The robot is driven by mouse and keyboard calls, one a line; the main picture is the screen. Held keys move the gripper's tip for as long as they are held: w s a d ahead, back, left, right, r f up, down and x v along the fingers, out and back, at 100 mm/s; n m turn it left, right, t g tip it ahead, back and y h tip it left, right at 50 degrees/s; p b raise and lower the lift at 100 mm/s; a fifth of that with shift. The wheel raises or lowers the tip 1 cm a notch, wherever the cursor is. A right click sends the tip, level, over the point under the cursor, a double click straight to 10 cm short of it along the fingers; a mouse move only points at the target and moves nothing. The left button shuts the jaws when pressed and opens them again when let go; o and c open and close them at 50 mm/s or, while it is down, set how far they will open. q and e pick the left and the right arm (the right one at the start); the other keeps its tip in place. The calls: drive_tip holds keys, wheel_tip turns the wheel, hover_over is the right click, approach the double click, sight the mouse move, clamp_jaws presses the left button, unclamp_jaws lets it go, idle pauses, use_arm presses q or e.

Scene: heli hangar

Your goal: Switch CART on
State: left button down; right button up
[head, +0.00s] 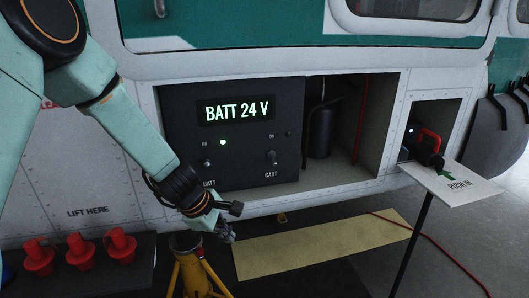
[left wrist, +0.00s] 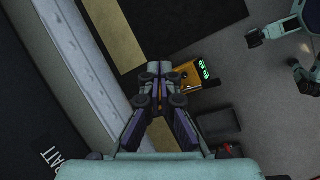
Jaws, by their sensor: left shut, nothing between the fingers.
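The dark control panel (head: 232,190) is set in an open bay of the white and green helicopter. Its display (head: 236,109) reads "BATT 24 V" in green. A small green lamp (head: 223,142) is lit below it. The CART toggle switch (head: 271,157) is at the panel's lower right, uncovered; its lever position is too small to tell. The BATT switch (head: 207,163) is at the lower left, close to my forearm. My left gripper (head: 227,232) is shut and empty, below and in front of the panel, touching nothing. Its closed fingers show in the left wrist view (left wrist: 157,88).
A yellow stand (head: 190,268) is just below the gripper. Red plugs (head: 80,250) stand at the lower left. A red cable (head: 440,250) crosses the floor.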

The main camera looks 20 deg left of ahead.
sight(273, 160)
use_arm(q)
drive_tip(key=w+r+n+t+h+p, duration=0.1)
drive_tip(key=w+r, duration=0.2)
drive_tip(key=r, duration=0.3)
drive_tip(key=w+r+n+t+h+p, duration=0.1)
drive_tip(key=w+r+n, duration=0.1)
drive_tip(key=r, duration=0.4)
drive_tip(key=w+r+n+t+p, duration=0.1)
drive_tip(key=w+r+p, duration=0.1)
drive_tip(key=r, duration=0.4)
drive_tip(key=shift+w+r+h, duration=0.2)
drive_tip(key=shift+w, duration=0.25)
drive_tip(key=shift+w+r+h, duration=0.2)
drive_tip(key=shift+w, duration=0.25)
use_arm(e)
wheel_tip(273, 160, up, 5)
drive_tip(key=shift+s+r, duration=0.1)
use_arm(q)
drive_tip(key=shift+f, duration=0.1)
drive_tip(key=shift+d+f, duration=0.1)
drive_tip(key=shift+f, duration=0.05)
drive_tip(key=b+x, duration=0.3)
drive_tip(key=x, duration=0.6)
drive_tip(key=shift+w, duration=0.1)
drive_tip(key=shift+w+d+f+b, duration=0.1)
drive_tip(key=shift+w+d+b, duration=0.05)
drive_tip(key=shift+w+b, duration=0.15)
use_arm(e)
wheel_tip(273, 160, down, 4)
drive_tip(key=shift+r, duration=0.15)
